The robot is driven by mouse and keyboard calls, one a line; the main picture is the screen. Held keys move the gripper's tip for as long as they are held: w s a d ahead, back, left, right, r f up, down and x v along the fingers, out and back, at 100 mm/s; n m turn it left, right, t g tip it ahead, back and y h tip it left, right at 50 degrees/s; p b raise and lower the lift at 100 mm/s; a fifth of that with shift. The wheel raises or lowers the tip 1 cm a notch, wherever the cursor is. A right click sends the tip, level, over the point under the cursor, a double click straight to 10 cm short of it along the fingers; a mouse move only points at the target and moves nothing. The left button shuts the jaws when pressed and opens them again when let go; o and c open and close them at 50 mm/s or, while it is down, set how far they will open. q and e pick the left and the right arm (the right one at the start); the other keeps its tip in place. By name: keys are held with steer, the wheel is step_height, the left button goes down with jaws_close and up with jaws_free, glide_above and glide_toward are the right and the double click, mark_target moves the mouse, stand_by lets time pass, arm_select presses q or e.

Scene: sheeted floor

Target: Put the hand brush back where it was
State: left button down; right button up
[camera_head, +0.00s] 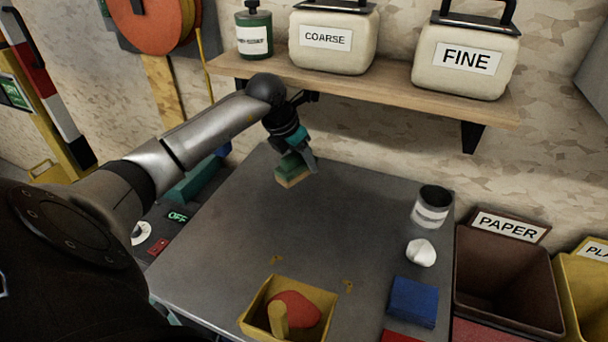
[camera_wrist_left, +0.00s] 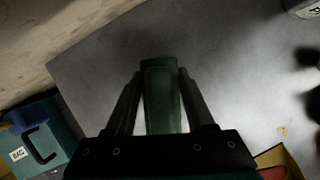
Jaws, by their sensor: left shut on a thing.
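The hand brush (camera_head: 291,176) has a green back and pale yellow bristles. It is at the far left part of the grey table (camera_head: 335,235), bristles down; I cannot tell whether it touches the top. My left gripper (camera_head: 304,160) is shut on it from above. In the left wrist view the green back of the hand brush (camera_wrist_left: 161,98) sits between the two fingers of my left gripper (camera_wrist_left: 161,78). My right gripper is not in view.
A shelf (camera_head: 385,86) with containers overhangs the table's back. A yellow box (camera_head: 330,316) holding a red thing stands at the front. A can (camera_head: 431,207), a white lump (camera_head: 420,252) and a blue block (camera_head: 413,302) line the right side. The middle is mostly clear.

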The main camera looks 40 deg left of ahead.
mark_target(304, 187)
arm_select(q)
step_height(304, 187, down, 5)
steer(key=shift+r+b, duration=0.1)
steer(key=shift+b, duration=0.2)
steer(key=shift+w+a+f, duration=0.15)
steer(key=shift+w+f, duration=0.2)
steer(key=shift+f, duration=0.05)
steer(key=shift+c, duration=1.3)
jaws_free()
steer(key=shift+f, duration=0.1)
steer(key=shift+r, duration=0.2)
steer(key=p+v, duration=0.1)
steer(key=v, duration=0.6)
steer(key=shift+s+r, duration=0.1)
steer(key=shift+r, duration=0.1)
